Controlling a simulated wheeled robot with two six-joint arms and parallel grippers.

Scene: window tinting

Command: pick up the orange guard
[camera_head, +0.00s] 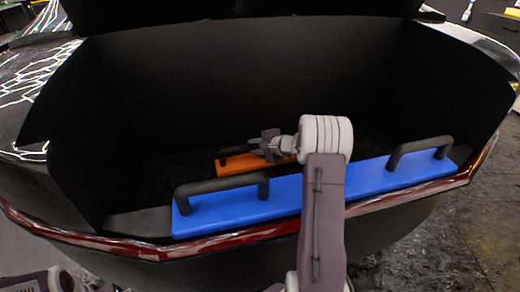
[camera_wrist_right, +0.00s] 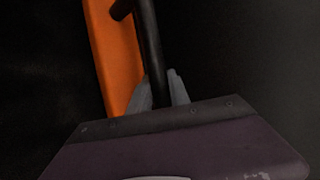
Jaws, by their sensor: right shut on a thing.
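The orange guard (camera_head: 236,163) is a flat orange bar with a black handle, lying inside the dark trunk behind the blue guard. My right gripper (camera_head: 256,147) reaches over the blue guard into the trunk and is shut on the orange guard's handle. In the right wrist view the orange guard (camera_wrist_right: 115,58) runs up the left side, and its black handle (camera_wrist_right: 148,45) passes between the two grey fingertips (camera_wrist_right: 162,92). Part of the orange guard is hidden behind my wrist in the head view. My left gripper is not in view; only a piece of arm shows at the bottom left.
A blue guard (camera_head: 235,205) with two black handles lies along the trunk's rear sill, under my right arm. The dark trunk walls (camera_head: 240,80) rise on the far side and both sides. The red trim (camera_head: 130,247) of the car's rear edge runs along the front.

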